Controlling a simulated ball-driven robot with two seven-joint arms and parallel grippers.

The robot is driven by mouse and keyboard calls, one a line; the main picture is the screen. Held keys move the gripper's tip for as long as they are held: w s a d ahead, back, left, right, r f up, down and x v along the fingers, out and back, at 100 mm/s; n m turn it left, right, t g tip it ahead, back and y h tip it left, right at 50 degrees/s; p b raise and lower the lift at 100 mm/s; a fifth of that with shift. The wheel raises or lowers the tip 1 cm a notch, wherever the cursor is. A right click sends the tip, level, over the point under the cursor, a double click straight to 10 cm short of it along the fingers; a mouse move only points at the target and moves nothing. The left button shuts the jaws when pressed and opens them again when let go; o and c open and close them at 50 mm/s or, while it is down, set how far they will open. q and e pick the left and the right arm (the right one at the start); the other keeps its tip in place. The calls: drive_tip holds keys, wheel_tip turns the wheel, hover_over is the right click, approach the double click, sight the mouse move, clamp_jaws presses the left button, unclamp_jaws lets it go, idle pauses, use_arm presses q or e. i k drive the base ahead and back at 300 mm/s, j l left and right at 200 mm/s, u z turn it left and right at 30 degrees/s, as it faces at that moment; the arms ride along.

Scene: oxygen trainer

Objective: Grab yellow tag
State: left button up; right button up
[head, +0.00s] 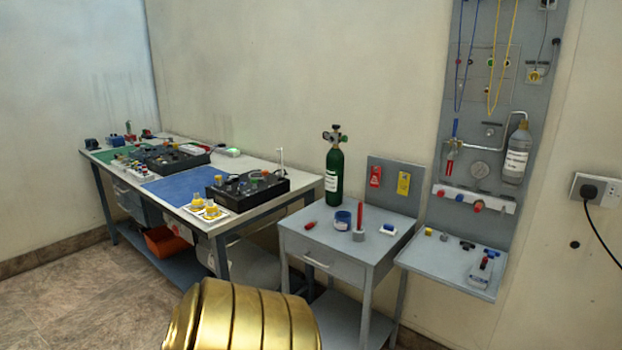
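A yellow tag (404,183) hangs on the grey upright back panel of the small grey cabinet table, in the middle right of the head view. A red tag (375,176) hangs on the same panel just to its left. Neither of my grippers shows in the head view. Nothing touches or covers the yellow tag.
The small cabinet table (325,240) holds a green gas cylinder (335,178), a blue cup and small parts. A grey wall panel with a shelf (450,268) stands to its right. A long workbench (270,207) runs along the left. A gold ribbed body (240,318) fills the bottom centre.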

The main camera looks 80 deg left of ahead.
sight(403, 185)
drive_tip(key=u, duration=1.95)
drive_tip(key=i+l+z, duration=0.15)
drive_tip(key=i+j, duration=0.05)
